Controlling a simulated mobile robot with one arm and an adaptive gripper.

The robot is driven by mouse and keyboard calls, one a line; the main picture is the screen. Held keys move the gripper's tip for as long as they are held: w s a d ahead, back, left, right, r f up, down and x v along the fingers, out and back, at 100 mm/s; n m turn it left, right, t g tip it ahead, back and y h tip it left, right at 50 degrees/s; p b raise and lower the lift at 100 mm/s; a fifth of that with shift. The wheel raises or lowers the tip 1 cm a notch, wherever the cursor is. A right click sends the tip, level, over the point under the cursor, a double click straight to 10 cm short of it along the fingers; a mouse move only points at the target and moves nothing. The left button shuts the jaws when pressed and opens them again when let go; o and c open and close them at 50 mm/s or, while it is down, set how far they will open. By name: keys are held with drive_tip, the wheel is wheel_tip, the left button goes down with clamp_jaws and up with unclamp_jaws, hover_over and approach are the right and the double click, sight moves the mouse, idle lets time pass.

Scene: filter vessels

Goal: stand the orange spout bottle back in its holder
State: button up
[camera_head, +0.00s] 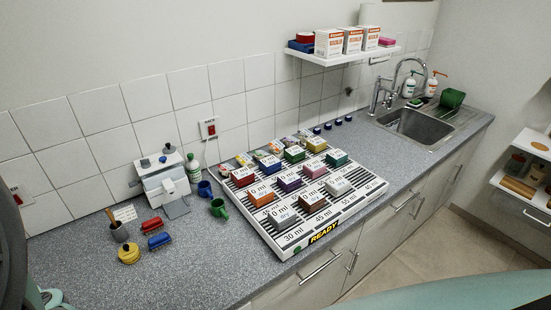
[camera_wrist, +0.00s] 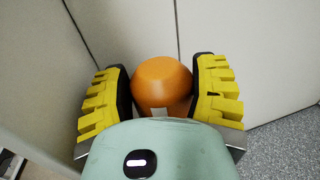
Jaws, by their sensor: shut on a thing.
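In the wrist view my gripper (camera_wrist: 161,64) has its two yellow ribbed fingers on either side of a smooth, rounded orange thing (camera_wrist: 162,84), which I take to be the orange spout bottle. The gripper is shut on it. Only its rounded orange part and a small pale patch show; its lower part is hidden behind my gripper's body, and no spout can be made out. My gripper and the held thing are not visible in the head view. I cannot pick out the bottle's holder in either view.
A white labelled board (camera_head: 333,219) with several coloured blocks covers the middle counter. The sink (camera_head: 415,127) is at right.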

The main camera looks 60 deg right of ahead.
drive_tip(key=shift+w+d, duration=0.1)
drive_tip(key=o, duration=1.2)
drive_tip(key=shift+v, duration=6)
